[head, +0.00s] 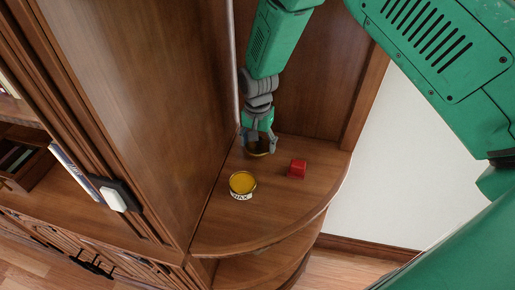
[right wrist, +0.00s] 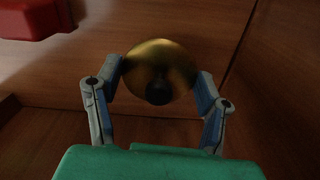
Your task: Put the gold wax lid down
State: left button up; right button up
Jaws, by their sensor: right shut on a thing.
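The gold wax lid (right wrist: 160,62) is a round, shiny disc with a dark knob in the right wrist view. My right gripper (right wrist: 160,85) is shut on it, one finger on each side of the rim. In the head view my right gripper (head: 257,146) is at the back of the rounded wooden shelf (head: 225,225), with the lid (head: 257,153) low between its fingertips. I cannot tell whether the lid touches the shelf. The open wax tin (head: 242,184), with yellow wax and a WAX label, stands on the shelf in front of the gripper. My left gripper is not in view.
A small red block (head: 297,169) sits on the shelf right of the tin; a red thing (right wrist: 35,15) also shows in the right wrist view. A tall wooden side panel (head: 160,110) bounds the shelf on the left. The shelf's front is clear.

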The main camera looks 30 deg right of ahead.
notch_tip(320, 180, down, 2)
jog(key=shift+f, duration=0.25)
jog(key=shift+d+f, duration=0.2)
jog(key=o, duration=1.1)
jog(key=shift+o, duration=0.2)
jog(key=shift+r, duration=0.1)
jog(key=shift+a+r, duration=0.1)
jog(key=shift+r, duration=0.2)
notch_tip(320, 180, up, 7)
jog(key=shift+f, duration=0.1)
